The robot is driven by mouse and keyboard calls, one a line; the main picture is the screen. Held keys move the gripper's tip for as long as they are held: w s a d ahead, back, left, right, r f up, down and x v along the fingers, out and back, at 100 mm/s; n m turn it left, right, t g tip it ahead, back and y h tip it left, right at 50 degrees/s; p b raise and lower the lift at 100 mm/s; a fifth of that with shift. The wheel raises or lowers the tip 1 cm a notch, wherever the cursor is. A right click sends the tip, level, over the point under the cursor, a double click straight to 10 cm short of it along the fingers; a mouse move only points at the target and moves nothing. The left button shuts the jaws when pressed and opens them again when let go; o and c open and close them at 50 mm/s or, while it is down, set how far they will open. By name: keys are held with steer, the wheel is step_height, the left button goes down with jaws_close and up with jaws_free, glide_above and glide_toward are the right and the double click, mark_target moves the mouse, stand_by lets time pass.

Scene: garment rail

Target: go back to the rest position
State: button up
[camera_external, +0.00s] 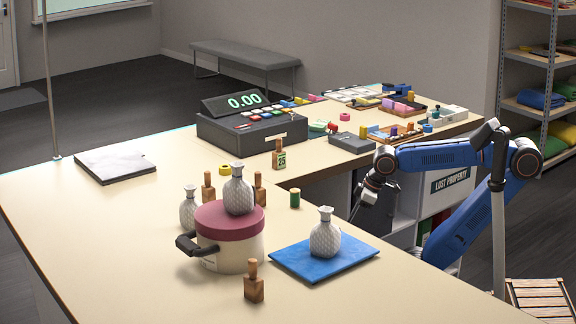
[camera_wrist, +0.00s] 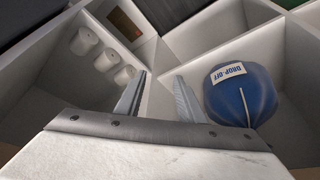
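My gripper (camera_external: 360,207) hangs fingers-down beside the counter's inner edge, in front of the white shelf unit under the counter. It is to the right of the blue mat with the vase, clear of both. In the wrist view my gripper (camera_wrist: 158,98) has its two fingers apart, with nothing between them. They are above white compartments. My blue arm (camera_external: 440,155) is bent, its elbow at the right, its forearm reaching left over the inner side of the counter.
A blue bag labelled DROP-OFF (camera_wrist: 240,95) lies in the right compartment; several white cylinders (camera_wrist: 100,52) stand in the left one. A vase (camera_external: 325,236) stands on the blue mat (camera_external: 290,258). Trays and small objects fill the counter's back right. A shelf rack (camera_external: 503,70) stands at right.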

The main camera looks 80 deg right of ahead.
steer(key=f, duration=0.1)
steer(key=s+f, duration=0.1)
steer(key=shift+s+a+f, duration=0.15)
steer(key=shift+s+f, duration=0.15)
steer(key=shift+f, duration=0.1)
